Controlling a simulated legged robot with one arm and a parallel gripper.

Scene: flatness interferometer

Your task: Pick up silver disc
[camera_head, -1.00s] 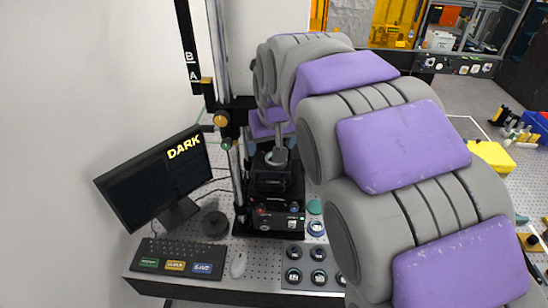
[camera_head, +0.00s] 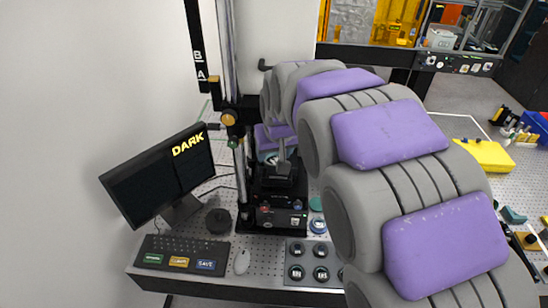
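My grey and purple arm reaches from the lower right to the black interferometer (camera_head: 259,222). My gripper (camera_head: 280,160) is small and mostly hidden at the far end of the arm, low over the instrument's stage. Its fingers cannot be made out, so open or shut does not show. A small grey, silvery piece (camera_head: 278,172) shows just under it on the stage; whether this is the silver disc, and whether the gripper touches it, I cannot tell. A grey holder tray (camera_head: 308,261) with several round, dark-rimmed pieces stands in front of the instrument, partly covered by my arm.
A monitor (camera_head: 150,185) reading "DARK" stands left, with a keyboard (camera_head: 180,252), a mouse (camera_head: 242,261) and a dark round knob (camera_head: 217,220) nearby. A tall post (camera_head: 228,60) rises behind the instrument. A yellow case (camera_head: 482,154) lies at the right.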

